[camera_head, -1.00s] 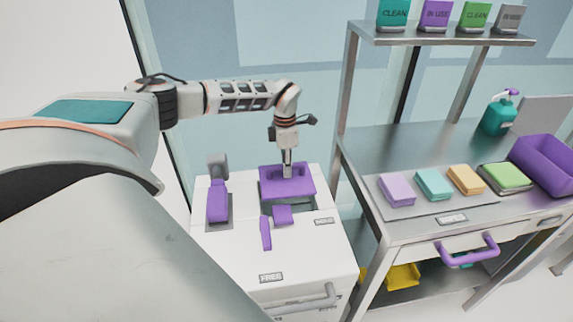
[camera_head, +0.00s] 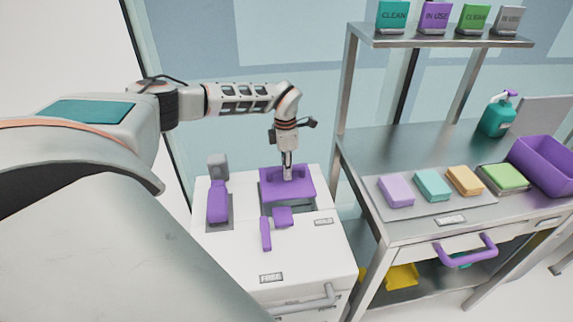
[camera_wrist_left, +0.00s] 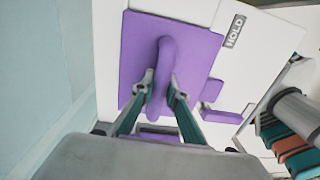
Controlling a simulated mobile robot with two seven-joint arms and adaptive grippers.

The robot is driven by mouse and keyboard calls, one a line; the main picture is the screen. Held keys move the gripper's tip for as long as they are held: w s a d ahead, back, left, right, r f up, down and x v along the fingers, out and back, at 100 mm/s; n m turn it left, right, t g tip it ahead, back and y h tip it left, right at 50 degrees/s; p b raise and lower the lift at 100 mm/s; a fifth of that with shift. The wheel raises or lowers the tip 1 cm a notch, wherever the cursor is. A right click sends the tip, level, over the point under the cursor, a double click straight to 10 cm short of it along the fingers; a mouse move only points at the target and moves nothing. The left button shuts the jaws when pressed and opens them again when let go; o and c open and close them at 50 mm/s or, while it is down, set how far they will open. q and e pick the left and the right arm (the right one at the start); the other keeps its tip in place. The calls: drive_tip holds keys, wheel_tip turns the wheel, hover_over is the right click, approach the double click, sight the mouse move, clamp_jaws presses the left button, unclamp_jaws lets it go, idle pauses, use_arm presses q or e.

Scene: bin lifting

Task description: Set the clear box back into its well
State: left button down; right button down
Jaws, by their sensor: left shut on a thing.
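A purple panel with an arched handle (camera_wrist_left: 166,62) fills the middle of the left wrist view; in the head view this purple panel (camera_head: 303,190) is over the back right of the white cabinet top. My left gripper (camera_head: 288,174) is shut on the handle, one teal finger on each side in the wrist view (camera_wrist_left: 158,90). Clear box walls cannot be made out under the panel. A dark well (camera_head: 286,205) shows just below the panel's front edge, partly hidden by it. I cannot tell how far the box is inside it. My right gripper is not in view.
On the white cabinet (camera_head: 300,250), a purple block (camera_head: 283,217) and a purple bar (camera_head: 265,234) are in front of the well. A purple handled piece (camera_head: 217,201) stands at left. A steel cart (camera_head: 375,150) with coloured blocks stands close on the right.

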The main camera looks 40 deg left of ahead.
use_arm(q)
drive_tip(key=shift+f+p, duration=0.4)
drive_tip(key=shift+p, duration=0.15)
idle(1.1)
drive_tip(key=c, duration=1.9)
unclamp_jaws()
drive_tip(key=r, duration=1.2)
drive_tip(key=shift+w+a, duration=0.1)
drive_tip(key=shift+a, duration=0.15)
